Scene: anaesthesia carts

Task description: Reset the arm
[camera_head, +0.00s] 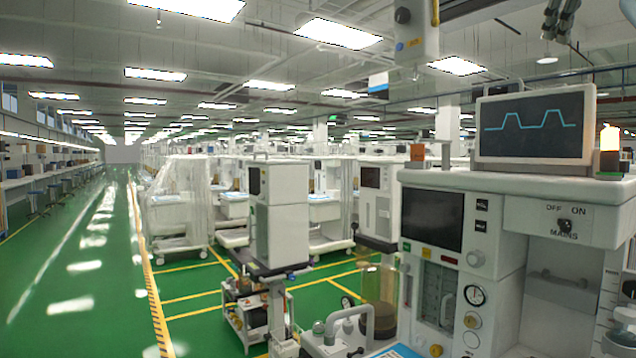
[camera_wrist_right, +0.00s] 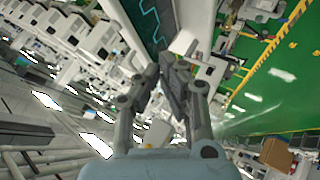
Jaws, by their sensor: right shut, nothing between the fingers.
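My right gripper (camera_head: 556,36) shows as dark fingers at the top right of the head view, raised above the anaesthesia cart and its monitor. In the right wrist view the fingers of my right gripper (camera_wrist_right: 172,78) are closed together with nothing held between them. The monitor (camera_head: 534,127) with a blue waveform stands upright on top of the white anaesthesia cart (camera_head: 489,180). Part of the monitor's screen (camera_wrist_right: 150,22) also shows behind the fingers in the wrist view, apart from them as far as I can tell. My left gripper is out of view.
A lit orange lamp (camera_head: 609,140) stands right of the monitor. A small orange-brown block (camera_head: 417,152) sits left of it. Another white machine (camera_head: 281,212) stands mid-floor, with covered carts (camera_head: 178,205) behind. Green floor (camera_head: 75,270) is open at the left.

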